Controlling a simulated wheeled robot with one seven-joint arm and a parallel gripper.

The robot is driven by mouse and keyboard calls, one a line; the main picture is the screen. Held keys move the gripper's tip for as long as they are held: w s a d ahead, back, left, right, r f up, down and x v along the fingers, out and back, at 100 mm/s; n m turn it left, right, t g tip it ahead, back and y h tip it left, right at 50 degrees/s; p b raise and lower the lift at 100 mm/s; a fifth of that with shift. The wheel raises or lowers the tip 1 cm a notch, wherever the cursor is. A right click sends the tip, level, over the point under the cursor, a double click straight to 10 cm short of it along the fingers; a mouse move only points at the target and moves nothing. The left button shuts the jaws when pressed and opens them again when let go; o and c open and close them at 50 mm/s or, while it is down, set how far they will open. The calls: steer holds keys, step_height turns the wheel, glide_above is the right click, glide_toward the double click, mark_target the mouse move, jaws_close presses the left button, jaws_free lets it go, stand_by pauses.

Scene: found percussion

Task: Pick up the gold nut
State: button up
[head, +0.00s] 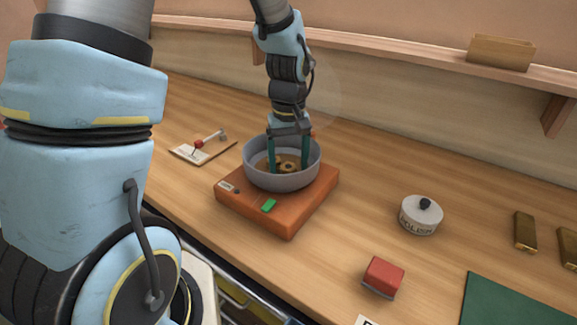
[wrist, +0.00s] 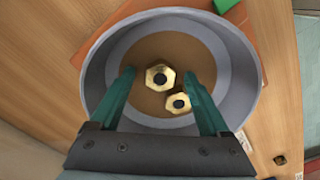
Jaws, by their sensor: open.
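Two gold hexagonal nuts lie on the brown floor of a grey round bowl (wrist: 98,62). The larger gold nut (wrist: 151,82) lies between the fingertips of my gripper (wrist: 160,76) in the wrist view. The smaller gold nut (wrist: 170,104) touches or nearly touches it, nearer the right finger. In the head view my gripper (head: 288,168) points down into the bowl (head: 283,183). Its teal fingers are open, on either side of the nuts, and hold nothing. The fingers partly hide the nuts there.
The bowl stands on an orange box (head: 290,222) with a green button (head: 268,205). To the right are a white lidded pot (head: 420,217), a red block (head: 383,276), gold bars (head: 525,232) and a green mat (head: 520,304). A clipboard (head: 203,152) lies at left.

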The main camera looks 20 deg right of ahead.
jaws_close()
stand_by(0.7)
